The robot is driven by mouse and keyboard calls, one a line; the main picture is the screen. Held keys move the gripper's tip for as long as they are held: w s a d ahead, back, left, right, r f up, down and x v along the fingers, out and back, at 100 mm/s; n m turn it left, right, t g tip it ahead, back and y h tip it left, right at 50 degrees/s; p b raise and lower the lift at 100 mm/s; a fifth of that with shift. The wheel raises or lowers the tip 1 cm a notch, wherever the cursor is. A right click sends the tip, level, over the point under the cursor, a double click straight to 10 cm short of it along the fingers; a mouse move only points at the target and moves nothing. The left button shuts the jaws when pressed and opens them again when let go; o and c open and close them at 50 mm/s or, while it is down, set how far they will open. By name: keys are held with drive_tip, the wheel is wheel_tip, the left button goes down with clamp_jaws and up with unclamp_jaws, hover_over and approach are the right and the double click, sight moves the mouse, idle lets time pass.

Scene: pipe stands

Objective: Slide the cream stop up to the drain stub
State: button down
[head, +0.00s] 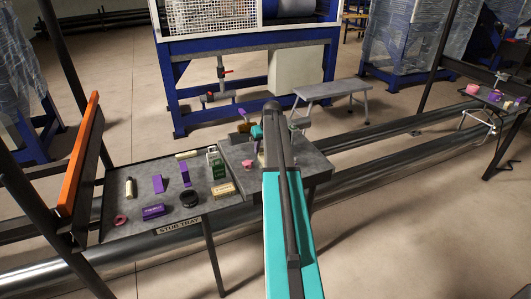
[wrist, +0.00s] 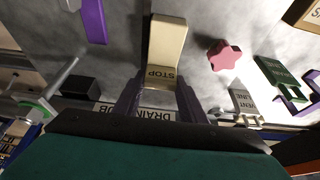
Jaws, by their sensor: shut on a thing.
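The cream stop (wrist: 166,45), a block with STOP printed on it, lies on the grey surface in the middle of the wrist view. My gripper (wrist: 158,95) is shut on its near end, one dark finger on each side. A sign reading DRAIN (wrist: 152,113), its last letters partly covered, shows just below the stop, between and behind my fingers. The drain stub itself I cannot make out clearly. In the head view my arm covers the gripper and most of the stop's surroundings.
The stub tray (head: 130,232) holds several loose parts beside the grey stand (head: 316,170).

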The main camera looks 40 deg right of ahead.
drive_tip(key=shift+w+d, duration=0.3)
drive_tip(key=shift+w, duration=0.4)
drive_tip(key=shift+w+d, duration=0.25)
drive_tip(key=shift+w, duration=0.4)
drive_tip(key=c, duration=1.1)
unclamp_jaws()
drive_tip(key=shift+b, duration=0.3)
drive_tip(key=shift+b+v, duration=1.9)
drive_tip(key=shift+v, duration=5.05)
